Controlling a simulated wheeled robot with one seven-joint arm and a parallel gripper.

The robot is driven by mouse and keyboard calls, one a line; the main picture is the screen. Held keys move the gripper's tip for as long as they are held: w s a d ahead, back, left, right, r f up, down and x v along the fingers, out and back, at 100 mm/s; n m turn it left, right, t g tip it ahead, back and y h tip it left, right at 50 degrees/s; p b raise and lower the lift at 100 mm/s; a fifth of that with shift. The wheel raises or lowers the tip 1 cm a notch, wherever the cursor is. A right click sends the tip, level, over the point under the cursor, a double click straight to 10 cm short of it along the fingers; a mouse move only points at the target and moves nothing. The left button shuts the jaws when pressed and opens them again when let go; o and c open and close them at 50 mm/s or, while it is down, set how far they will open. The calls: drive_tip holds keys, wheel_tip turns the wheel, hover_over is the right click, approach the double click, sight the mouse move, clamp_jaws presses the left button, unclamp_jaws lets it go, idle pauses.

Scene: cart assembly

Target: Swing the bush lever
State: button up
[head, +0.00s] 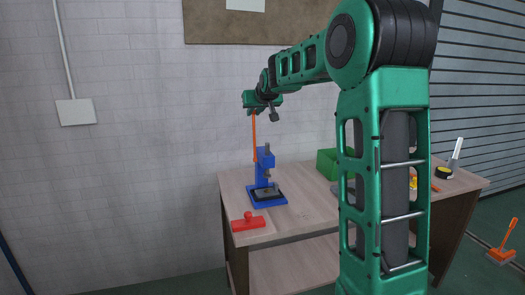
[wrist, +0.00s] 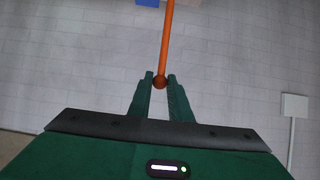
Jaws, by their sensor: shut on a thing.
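A blue press (head: 265,180) stands on the wooden workbench at its left end. Its orange lever (head: 254,135) points straight up from the press. My gripper (head: 252,110) is at the top of the lever, high above the bench. In the wrist view the orange lever (wrist: 167,40) ends in a round knob (wrist: 160,82) between the two green fingertips of my gripper (wrist: 160,80). The fingers are shut on this end. A small blue part of the press (wrist: 147,3) shows at the top edge of the wrist view.
A red block with a handle (head: 248,222) lies on the workbench (head: 310,215) in front of the press. A green bin (head: 328,163) stands farther right, partly hidden by my arm. A white wall is behind, with a board above.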

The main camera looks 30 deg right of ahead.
drive_tip(key=shift+s+a, duration=0.3)
drive_tip(key=shift+s, duration=0.55)
drive_tip(key=shift+s+a, duration=0.25)
drive_tip(key=shift+s, duration=0.6)
drive_tip(key=shift+s+a, duration=0.3)
drive_tip(key=shift+s, duration=0.55)
drive_tip(key=shift+s, duration=0.1)
drive_tip(key=shift+s+a+f, duration=0.25)
drive_tip(key=shift+s+f, duration=0.05)
drive_tip(key=shift+s, duration=0.55)
drive_tip(key=shift+s+a+f, duration=0.25)
drive_tip(key=shift+s+a, duration=0.05)
drive_tip(key=shift+s, duration=0.55)
drive_tip(key=shift+s+a+f, duration=0.25)
drive_tip(key=shift+s+f, duration=0.05)
drive_tip(key=shift+s, duration=0.55)
drive_tip(key=shift+s+a+f, duration=0.25)
drive_tip(key=shift+s+f, duration=0.25)
drive_tip(key=shift+s, duration=0.25)
drive_tip(key=shift+s+a+f, duration=0.2)
drive_tip(key=shift+s+f, duration=0.35)
drive_tip(key=shift+s, duration=0.25)
drive_tip(key=shift+s+a+f, duration=0.25)
drive_tip(key=shift+s+f, duration=0.25)
drive_tip(key=shift+s, duration=0.25)
